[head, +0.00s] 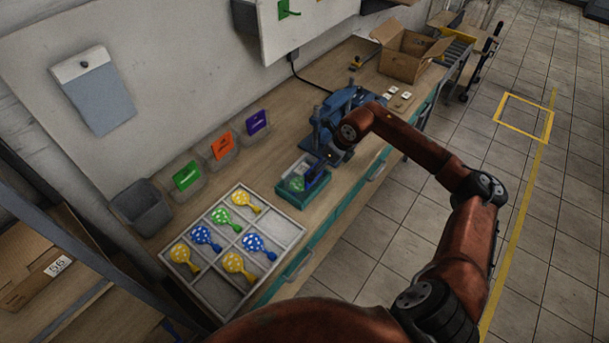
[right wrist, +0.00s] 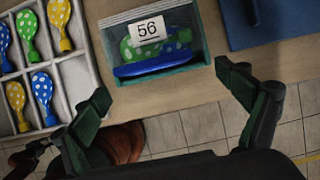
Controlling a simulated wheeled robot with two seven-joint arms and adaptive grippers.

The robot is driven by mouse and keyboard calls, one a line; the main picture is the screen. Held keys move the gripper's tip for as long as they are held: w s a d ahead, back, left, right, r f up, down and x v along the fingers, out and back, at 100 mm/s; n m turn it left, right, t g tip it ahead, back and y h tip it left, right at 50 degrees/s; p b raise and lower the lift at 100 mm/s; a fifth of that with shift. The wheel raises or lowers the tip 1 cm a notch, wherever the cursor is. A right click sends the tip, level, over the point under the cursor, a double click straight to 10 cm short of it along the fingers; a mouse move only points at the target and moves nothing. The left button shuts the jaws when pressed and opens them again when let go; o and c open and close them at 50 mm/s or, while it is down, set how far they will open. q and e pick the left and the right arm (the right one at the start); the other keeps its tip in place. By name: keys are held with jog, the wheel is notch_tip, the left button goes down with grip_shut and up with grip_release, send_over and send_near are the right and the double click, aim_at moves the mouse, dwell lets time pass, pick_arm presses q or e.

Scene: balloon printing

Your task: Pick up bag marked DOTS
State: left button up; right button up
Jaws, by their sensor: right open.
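No marking that reads DOTS is legible. Green (head: 186,175), orange (head: 222,145) and purple (head: 257,121) packets stand in clear bins at the back of the bench; their print is too small to read. A teal-edged box (head: 290,196) sits near the bench's front edge. It also shows in the right wrist view (right wrist: 118,77), with a white tag marked 56 (right wrist: 148,28) and green dotted and blue items inside. My left gripper is not seen.
A white divided tray (head: 207,226) with several dotted balloons lies left of the teal box. A grey empty bin (head: 139,206) stands behind it. A blue machine (head: 345,103) is to the right, with a cardboard box (head: 404,58) farther along.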

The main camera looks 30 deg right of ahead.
jog(key=x, duration=0.4)
jog(key=shift+w+a+p, duration=0.3)
jog(key=shift+a+p, duration=0.05)
jog(key=shift+f, duration=0.35)
jog(key=shift+w+f, duration=0.1)
jog(key=shift+c, duration=0.4)
jog(key=shift+a, duration=0.1)
jog(key=c, duration=0.8)
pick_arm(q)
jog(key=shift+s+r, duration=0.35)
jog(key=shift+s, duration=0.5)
pick_arm(e)
jog(key=c, duration=0.3)
